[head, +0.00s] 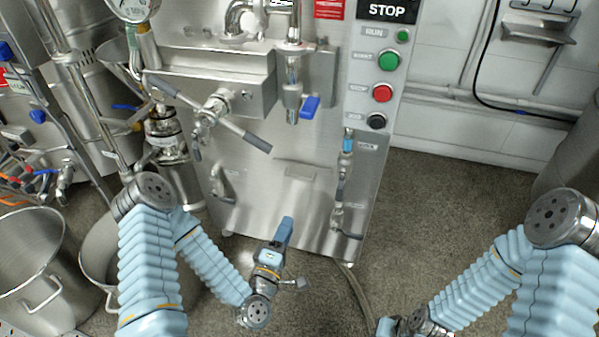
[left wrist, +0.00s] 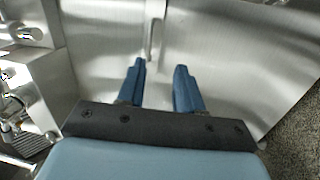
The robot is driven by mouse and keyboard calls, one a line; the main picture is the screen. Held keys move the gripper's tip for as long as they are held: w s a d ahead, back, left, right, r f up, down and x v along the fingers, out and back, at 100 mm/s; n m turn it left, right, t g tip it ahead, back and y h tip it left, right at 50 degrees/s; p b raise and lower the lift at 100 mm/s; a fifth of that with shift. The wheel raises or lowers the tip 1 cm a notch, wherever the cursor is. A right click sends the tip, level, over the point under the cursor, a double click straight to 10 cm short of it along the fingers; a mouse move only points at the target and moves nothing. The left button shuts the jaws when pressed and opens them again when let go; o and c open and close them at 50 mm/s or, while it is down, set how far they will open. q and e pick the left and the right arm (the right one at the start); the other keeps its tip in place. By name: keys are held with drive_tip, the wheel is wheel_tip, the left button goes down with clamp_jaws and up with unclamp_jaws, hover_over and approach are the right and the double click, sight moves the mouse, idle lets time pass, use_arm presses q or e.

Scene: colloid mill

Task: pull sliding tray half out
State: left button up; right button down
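The front of the steel mill cabinet (head: 265,205) shows a narrow horizontal lip (head: 302,170) low on its face, which looks like the sliding tray's handle. In the left wrist view a slim handle bar (left wrist: 153,40) stands out beside a panel seam. My left gripper (head: 287,222) is in front of and below the lip in the head view, pointing at the cabinet. In the left wrist view its two blue fingers (left wrist: 160,70) are apart with nothing between them, and the bar lies beyond the tips. My right arm reaches the bottom edge of the head view; its fingers are not seen.
A crossbar handle (head: 212,112) and a blue-levered valve (head: 309,106) stick out above the lip. Small valves and fittings (head: 345,170) run down the right side. Steel pots (head: 30,262) stand at left. The floor at right (head: 440,210) is clear.

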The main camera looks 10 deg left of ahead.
use_arm(q)
drive_tip(key=w+r+n+y+b, duration=0.1)
drive_tip(key=w+r+b, duration=0.2)
drive_tip(key=w+b, duration=0.6)
drive_tip(key=w, duration=0.4)
drive_tip(key=shift+w+a+r+t, duration=0.25)
drive_tip(key=shift+w+a+t, duration=0.05)
drive_tip(key=shift+w+a, duration=0.1)
drive_tip(key=shift+c, duration=0.3)
clamp_jaws()
idle(0.9)
